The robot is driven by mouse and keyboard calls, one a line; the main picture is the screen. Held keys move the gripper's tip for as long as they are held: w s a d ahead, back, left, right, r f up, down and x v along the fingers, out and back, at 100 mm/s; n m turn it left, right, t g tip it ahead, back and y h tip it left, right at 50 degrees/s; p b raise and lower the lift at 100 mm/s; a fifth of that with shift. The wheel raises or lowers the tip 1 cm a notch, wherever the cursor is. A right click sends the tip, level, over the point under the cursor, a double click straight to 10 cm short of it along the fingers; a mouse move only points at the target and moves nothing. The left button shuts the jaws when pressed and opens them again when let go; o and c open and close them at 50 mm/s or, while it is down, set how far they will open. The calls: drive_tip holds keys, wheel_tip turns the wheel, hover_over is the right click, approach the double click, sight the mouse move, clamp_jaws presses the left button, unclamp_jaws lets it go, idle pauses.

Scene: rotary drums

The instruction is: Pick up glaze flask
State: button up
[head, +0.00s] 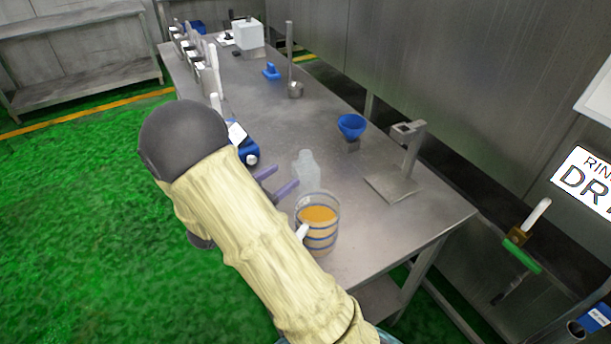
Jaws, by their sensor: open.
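A clear, pale bottle-shaped flask (307,174), which looks like the glaze flask, stands upright on the steel table (325,116). My gripper (284,179) is open, with two purple fingers pointing right at the flask from its left side. The fingertips are close to the flask; I cannot tell whether they touch it. No object shows between the fingers. My arm covers the table's near left part.
A banded clear jug (331,238) of orange liquid stands just in front of the flask. A blue object (249,150) lies left of the gripper. A metal stand (392,186) and a blue funnel (351,125) are to the right. The table's middle is mostly clear.

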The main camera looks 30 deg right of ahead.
sight(301, 161)
drive_tip(key=shift+x, duration=2.4)
drive_tip(key=p+x, duration=0.1)
drive_tip(key=x, duration=0.4)
drive_tip(key=shift+w, duration=0.15)
drive_tip(key=shift+c, duration=0.5)
clamp_jaws()
drive_tip(key=shift+r, duration=0.1)
wheel_tip(301, 161, up, 10)
drive_tip(key=shift+f+p, duration=0.1)
drive_tip(key=shift+p, duration=0.2)
